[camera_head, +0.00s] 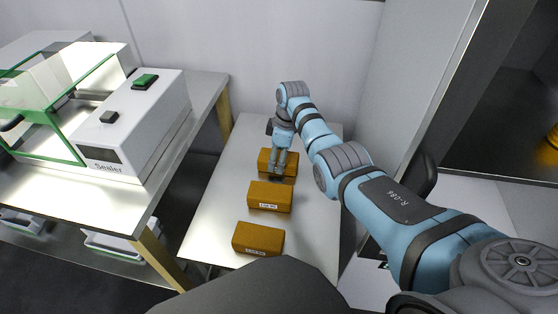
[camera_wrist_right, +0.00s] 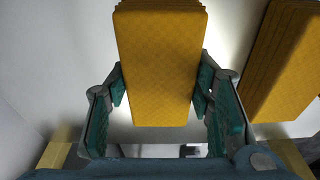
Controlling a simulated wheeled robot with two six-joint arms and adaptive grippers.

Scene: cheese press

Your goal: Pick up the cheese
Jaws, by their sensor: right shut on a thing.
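Several orange-brown cheese blocks sit in a row on a narrow table. The far block (camera_head: 292,164) is partly covered by my right gripper (camera_head: 278,172). In the right wrist view this cheese (camera_wrist_right: 160,50) lies between the two green-padded fingers of the gripper (camera_wrist_right: 160,88), which press on its sides. I cannot tell whether it is clear of the table. The middle cheese (camera_head: 270,196) and the near cheese (camera_head: 258,238) carry white labels and stand free. My left gripper is not in view.
The pale table (camera_head: 215,205) has bare room left of the blocks. A white sealer (camera_head: 135,120) with a green button stands on a bench at the left, beside a green-framed clear cover (camera_head: 60,85). A wall rises behind. Another cheese (camera_wrist_right: 285,60) shows at right in the wrist view.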

